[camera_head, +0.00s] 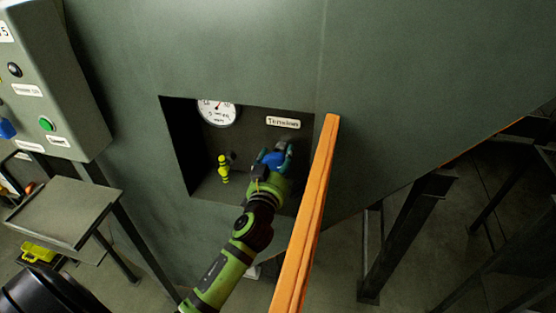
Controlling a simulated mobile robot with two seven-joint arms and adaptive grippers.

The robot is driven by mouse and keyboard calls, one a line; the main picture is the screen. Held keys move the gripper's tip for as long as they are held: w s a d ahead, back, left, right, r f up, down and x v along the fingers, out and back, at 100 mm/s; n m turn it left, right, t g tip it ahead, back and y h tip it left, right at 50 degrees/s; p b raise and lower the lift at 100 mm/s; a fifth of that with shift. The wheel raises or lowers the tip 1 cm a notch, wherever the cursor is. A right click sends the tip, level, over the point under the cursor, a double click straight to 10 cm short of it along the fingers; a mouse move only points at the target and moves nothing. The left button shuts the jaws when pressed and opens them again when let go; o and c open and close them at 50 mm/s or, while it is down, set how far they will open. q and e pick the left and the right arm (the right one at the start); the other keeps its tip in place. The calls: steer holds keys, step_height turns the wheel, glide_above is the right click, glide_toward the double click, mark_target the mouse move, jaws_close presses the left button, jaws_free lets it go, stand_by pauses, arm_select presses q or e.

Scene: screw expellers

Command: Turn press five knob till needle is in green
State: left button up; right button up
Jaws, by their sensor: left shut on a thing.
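The press wall has a dark recess with a round white gauge (217,112) at its upper left. The gauge's top edge is cut off by the recess edge. A blue knob (272,158) sits at the right of the recess, below the "Tension" label (283,122). My left gripper (277,159), on the green arm from below, is shut on the knob and partly covers it. My right gripper is not in view.
An orange bar (309,218) runs upright close to the right of my left arm. A yellow-green fitting (225,167) stands in the recess left of the gripper. A control box (42,85) and a grey shelf (65,211) are at the left.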

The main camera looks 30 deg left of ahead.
arm_select(q)
steer(key=shift+f+m, duration=0.25)
steer(key=shift+m, duration=0.75)
steer(key=m+p, duration=0.1)
steer(key=m, duration=0.2)
steer(key=shift+a+m, duration=0.15)
steer(key=shift+m, duration=0.25)
steer(key=shift+m+p, duration=0.45)
steer(key=shift+m, duration=0.95)
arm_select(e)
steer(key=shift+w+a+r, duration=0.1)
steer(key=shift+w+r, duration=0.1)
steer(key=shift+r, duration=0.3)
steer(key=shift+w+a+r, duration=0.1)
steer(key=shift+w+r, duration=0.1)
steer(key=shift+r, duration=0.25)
arm_select(q)
steer(key=o, duration=1.2)
steer(key=shift+c, duration=0.2)
steer(key=shift+a, duration=0.15)
steer(key=shift+r, duration=0.1)
